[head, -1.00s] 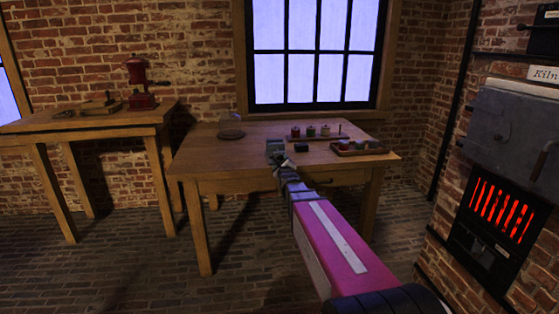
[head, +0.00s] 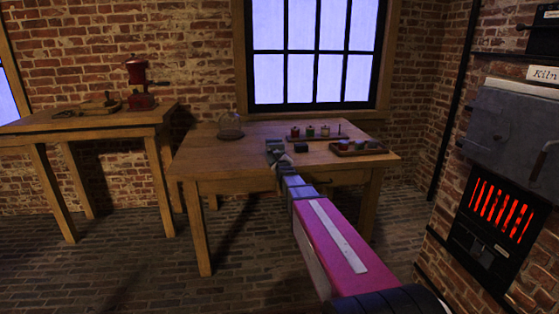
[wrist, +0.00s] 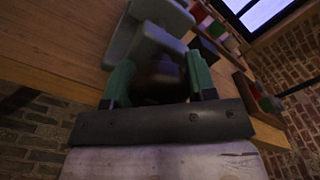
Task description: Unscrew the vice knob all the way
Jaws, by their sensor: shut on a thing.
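The grey-green vice (head: 275,146) sits at the front edge of the middle table, and its body also fills the upper middle of the wrist view (wrist: 150,42). The dark round vice knob (wrist: 162,72) is between the two green fingers of my gripper (wrist: 158,84), in front of the vice. My gripper is shut on the knob, one finger on each side. In the head view my gripper (head: 281,168) reaches the vice from the front and the knob is hidden there. I cannot tell how far the knob is screwed in.
A small black block (head: 301,148) lies right of the vice. Several small jars stand on a strip (head: 318,138) behind it, and a tray (head: 345,153) holds more at the right. A glass dome (head: 230,127) stands at the back left. The table's left part is clear.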

